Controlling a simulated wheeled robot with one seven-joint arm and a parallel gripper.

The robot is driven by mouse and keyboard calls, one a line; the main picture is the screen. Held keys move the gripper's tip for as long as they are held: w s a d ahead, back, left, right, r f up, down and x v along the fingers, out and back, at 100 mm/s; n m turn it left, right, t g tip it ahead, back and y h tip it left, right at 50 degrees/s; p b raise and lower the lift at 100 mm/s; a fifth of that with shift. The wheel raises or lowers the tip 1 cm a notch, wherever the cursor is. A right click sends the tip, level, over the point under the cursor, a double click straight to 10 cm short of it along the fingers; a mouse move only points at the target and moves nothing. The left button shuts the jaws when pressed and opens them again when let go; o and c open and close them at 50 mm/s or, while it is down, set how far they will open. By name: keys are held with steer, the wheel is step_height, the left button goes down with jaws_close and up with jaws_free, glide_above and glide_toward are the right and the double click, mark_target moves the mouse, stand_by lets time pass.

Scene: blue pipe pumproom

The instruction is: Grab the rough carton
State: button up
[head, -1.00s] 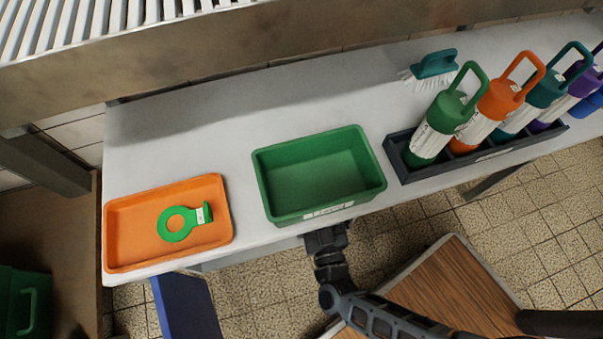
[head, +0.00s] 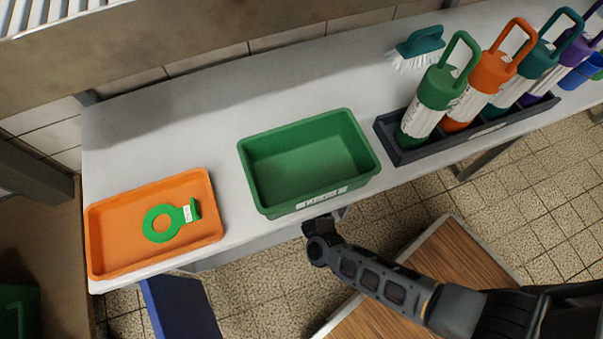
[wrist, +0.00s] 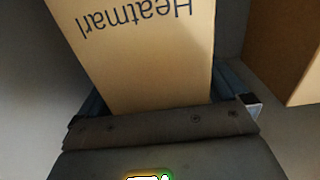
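A tan carton (wrist: 150,55) with dark print reading roughly "Heatmarl", upside down, fills the middle of the wrist view. Its near end is close to the gripper body, between the two fingers of my gripper (wrist: 165,100). The fingers lie along its left and right sides; I cannot tell whether they press on it. In the head view my gripper (head: 318,228) is low at the front edge of the table, below the green bin. No carton shows in the head view. Which surface the carton rests on is hidden.
A second brown carton (wrist: 285,50) stands close on the right in the wrist view. Above, the grey table (head: 200,130) holds a green bin (head: 262,206), an orange tray (head: 110,235) with a green ring tag, a brush (head: 418,45) and several bottles in a dark rack (head: 402,155).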

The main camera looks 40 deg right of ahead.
steer(key=c, duration=1.3)
steer(key=shift+c, duration=0.2)
steer(key=shift+r, duration=0.15)
